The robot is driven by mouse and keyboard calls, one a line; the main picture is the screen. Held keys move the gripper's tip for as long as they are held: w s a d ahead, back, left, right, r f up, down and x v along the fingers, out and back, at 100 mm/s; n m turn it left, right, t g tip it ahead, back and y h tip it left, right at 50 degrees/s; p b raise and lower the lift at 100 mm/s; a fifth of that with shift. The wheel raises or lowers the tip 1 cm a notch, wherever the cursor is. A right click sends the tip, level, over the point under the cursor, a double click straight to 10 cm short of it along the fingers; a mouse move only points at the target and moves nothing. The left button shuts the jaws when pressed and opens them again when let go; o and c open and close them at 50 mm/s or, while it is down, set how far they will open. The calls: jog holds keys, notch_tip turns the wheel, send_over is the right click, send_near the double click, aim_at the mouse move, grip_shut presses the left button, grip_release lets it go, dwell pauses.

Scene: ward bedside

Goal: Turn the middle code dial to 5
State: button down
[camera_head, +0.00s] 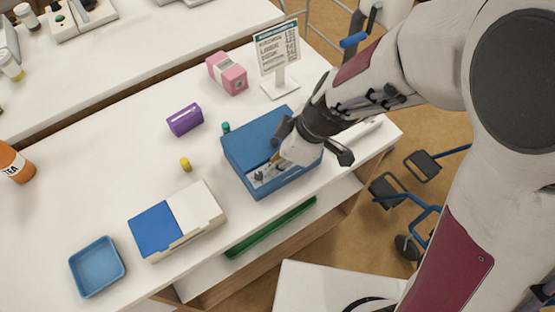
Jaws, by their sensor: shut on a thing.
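A blue box (247,145) with a pale front panel (290,179) stands near the front edge of the white table. Small dark and yellowish parts show on its front, but they are too small to read, so I cannot tell which dial is which or what number shows. My gripper (282,160) is at the front of the box, shut on a part there. The fingers and wrist hide much of that part and the right side of the front. I take the held part to be a code dial, though its position in the row is unclear.
A blue-and-white case (195,205) and a blue tray (97,267) lie to the left. A green tray (270,228) lies on the shelf below.

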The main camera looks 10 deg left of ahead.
jog(key=shift+s+m+t, duration=0.15)
jog(key=shift+m+t, duration=0.45)
jog(key=shift+m, duration=1.1)
jog(key=shift+s+a+m+t+h, duration=0.1)
jog(key=shift+m+t+h, duration=0.45)
jog(key=shift+m, duration=1.35)
jog(key=c, duration=2.3)
grip_release()
jog(key=shift+r, duration=0.2)
jog(key=shift+v, duration=5.85)
jog(key=shift+s, duration=0.15)
